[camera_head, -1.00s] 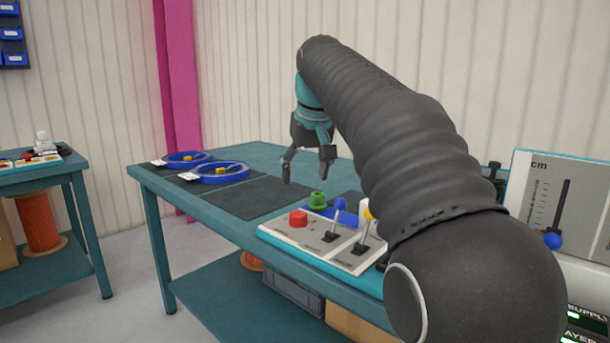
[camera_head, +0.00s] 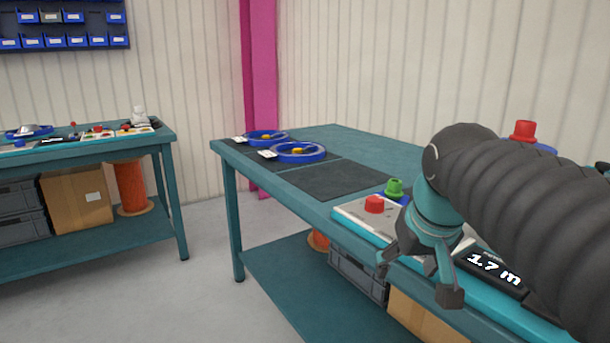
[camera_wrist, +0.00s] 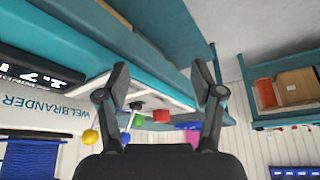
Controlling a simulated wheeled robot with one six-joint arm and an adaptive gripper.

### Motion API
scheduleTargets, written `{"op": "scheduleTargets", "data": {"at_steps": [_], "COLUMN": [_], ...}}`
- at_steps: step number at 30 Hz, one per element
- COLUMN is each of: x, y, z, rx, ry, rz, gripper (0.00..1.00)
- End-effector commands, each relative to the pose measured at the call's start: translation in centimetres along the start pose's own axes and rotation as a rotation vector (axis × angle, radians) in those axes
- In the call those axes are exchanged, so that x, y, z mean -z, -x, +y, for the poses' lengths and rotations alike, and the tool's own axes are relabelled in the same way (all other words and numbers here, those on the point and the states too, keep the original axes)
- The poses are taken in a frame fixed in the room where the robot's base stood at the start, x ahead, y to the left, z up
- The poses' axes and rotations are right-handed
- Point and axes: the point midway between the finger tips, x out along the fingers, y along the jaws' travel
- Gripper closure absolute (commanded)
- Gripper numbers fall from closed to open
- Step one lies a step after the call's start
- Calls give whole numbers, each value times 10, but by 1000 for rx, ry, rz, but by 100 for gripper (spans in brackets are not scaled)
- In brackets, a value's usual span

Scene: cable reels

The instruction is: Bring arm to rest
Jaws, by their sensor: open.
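My gripper (camera_head: 418,285) hangs at the end of my dark, ribbed arm, in front of the near edge of the teal workbench (camera_head: 272,205). Its two fingers are apart with nothing between them. In the wrist view my gripper (camera_wrist: 160,85) also shows spread, fingers at left and right.
Two blue cable rings (camera_head: 298,152) lie on dark mats at the workbench's far left. A display reading 1.7 m (camera_head: 493,267) is close beside my arm. Below is a shelf with a grey crate (camera_head: 358,275). Another bench (camera_head: 90,150) stands left, with open floor between.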

Motion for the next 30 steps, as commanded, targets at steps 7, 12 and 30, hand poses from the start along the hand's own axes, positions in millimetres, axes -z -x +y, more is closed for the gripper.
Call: {"op": "scheduleTargets", "data": {"at_steps": [7, 12, 30], "x": [-89, -134, -158], "y": [-33, -55, -68], "z": [-2, -2, -3], "rx": [-5, -7, -8], "ry": [-9, -14, -18], "rz": [20, 31, 36], "gripper": [33, 33, 33]}}
